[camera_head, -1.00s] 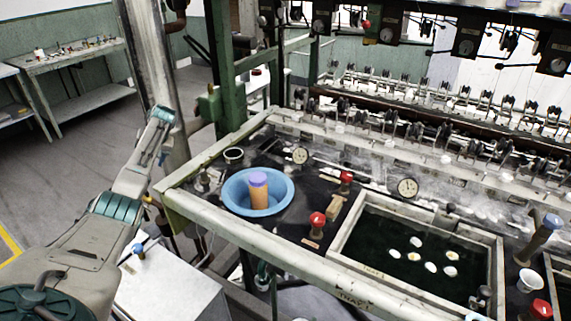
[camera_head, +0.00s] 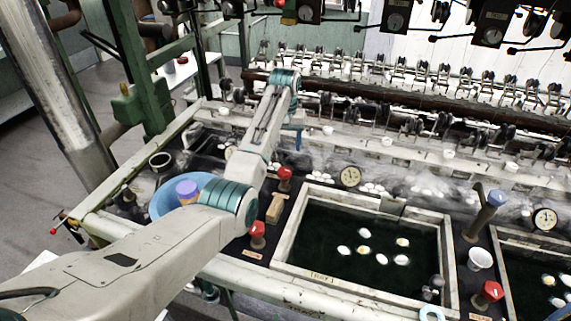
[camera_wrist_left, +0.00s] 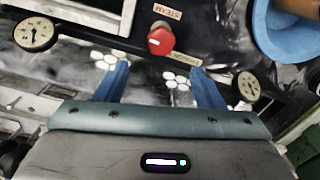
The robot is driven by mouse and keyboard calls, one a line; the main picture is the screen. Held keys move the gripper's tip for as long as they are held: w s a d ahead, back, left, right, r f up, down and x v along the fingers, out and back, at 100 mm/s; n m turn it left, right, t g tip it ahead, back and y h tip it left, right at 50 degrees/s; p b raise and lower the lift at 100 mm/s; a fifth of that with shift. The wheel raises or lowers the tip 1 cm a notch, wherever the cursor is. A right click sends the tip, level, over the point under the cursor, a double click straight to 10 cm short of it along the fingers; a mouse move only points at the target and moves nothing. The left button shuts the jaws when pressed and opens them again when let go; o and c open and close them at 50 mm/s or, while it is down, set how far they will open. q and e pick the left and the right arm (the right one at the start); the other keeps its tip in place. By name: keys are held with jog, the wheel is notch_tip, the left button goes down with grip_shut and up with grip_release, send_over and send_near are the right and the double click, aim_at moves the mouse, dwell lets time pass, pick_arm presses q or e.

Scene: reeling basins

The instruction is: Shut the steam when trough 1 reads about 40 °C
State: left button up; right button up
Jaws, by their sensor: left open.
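A red steam valve knob (camera_head: 285,173) stands behind the left end of trough 1 (camera_head: 278,252), a dark basin with several white cocoons. In the left wrist view the red knob (camera_wrist_left: 161,41) sits beside a STEAM label (camera_wrist_left: 167,12). A round dial gauge (camera_head: 350,176) stands behind the trough; it also shows in the left wrist view (camera_wrist_left: 35,33). Its scale is too small to read surely. My left gripper (camera_wrist_left: 158,76) is open and empty, its blue fingers apart, with the knob just beyond the gap and not touched. The right gripper is out of view.
A second red knob (camera_head: 257,230) is near the front, with a wooden block (camera_head: 276,209) between the knobs. A blue bowl (camera_head: 160,203) is partly hidden by my left arm. Another gauge (camera_wrist_left: 248,86) is near the right finger. Reeling machinery lines the back; steam drifts over the bench.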

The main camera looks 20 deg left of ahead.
aim_at(285, 170)
pick_arm(q)
notch_tip(285, 170, down, 9)
jog(key=shift+r+p, duration=0.1)
jog(key=shift+p, duration=1)
jog(key=shift+f, duration=0.65)
jog(key=c, duration=1)
jog(key=shift+o, duration=0.2)
